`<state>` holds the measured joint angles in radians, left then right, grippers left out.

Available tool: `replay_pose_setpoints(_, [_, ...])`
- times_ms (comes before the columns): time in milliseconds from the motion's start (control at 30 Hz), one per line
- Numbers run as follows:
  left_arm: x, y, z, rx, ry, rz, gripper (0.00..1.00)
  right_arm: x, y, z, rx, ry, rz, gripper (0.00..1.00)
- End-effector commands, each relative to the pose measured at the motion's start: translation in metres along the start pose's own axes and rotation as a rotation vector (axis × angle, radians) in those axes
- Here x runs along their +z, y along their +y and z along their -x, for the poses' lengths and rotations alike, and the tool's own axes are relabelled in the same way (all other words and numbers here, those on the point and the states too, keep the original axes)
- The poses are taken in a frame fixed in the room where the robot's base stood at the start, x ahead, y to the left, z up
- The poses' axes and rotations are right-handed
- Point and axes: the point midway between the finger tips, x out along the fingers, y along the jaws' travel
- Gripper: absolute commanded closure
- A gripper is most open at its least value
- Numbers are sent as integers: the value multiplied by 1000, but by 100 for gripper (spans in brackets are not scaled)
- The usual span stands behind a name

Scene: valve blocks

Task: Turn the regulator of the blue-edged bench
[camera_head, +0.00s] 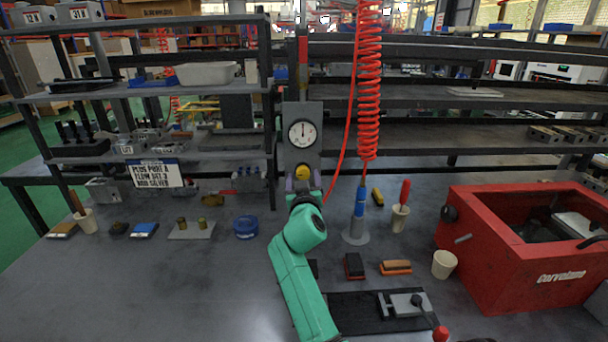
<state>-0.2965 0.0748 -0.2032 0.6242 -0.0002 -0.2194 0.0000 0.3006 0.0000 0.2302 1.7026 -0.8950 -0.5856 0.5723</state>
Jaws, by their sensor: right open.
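A regulator with a yellow knob (302,173) is on a grey upright panel (312,112) at the back of the grey bench (215,285). A round white gauge (302,133) sits above the knob. My right gripper (302,186) is at the end of the green arm, just below and in front of the knob. It is open, with a finger toward each side of the knob. I cannot tell whether they touch it. The gripper partly hides the regulator's lower part. I cannot make out a blue edge on this bench. My left gripper is not in view.
A red coiled hose (369,90) hangs right of the panel, above a blue-and-grey air tool (359,205). A red parts washer (520,255) stands at right. Shelves (140,95) with bins stand at left. Brushes (396,267) and a black mat (355,315) lie near my arm.

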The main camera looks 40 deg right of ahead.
Motion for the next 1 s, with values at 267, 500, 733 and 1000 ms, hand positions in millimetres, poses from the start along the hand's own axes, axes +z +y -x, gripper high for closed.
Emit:
replay_pose_setpoints(267, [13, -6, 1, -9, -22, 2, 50, 0, 0, 0, 0, 0, 0, 94])
replay_pose_setpoints(500, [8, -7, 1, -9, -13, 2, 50, 0, 0, 0, 0, 0, 8, 100])
replay_pose_setpoints(733, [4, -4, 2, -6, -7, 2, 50, 0, 1, 0, 1, 1, 73, 100])
replay_pose_setpoints(1000, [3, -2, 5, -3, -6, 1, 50, -1, 2, -1, 3, 5, 259, 100])
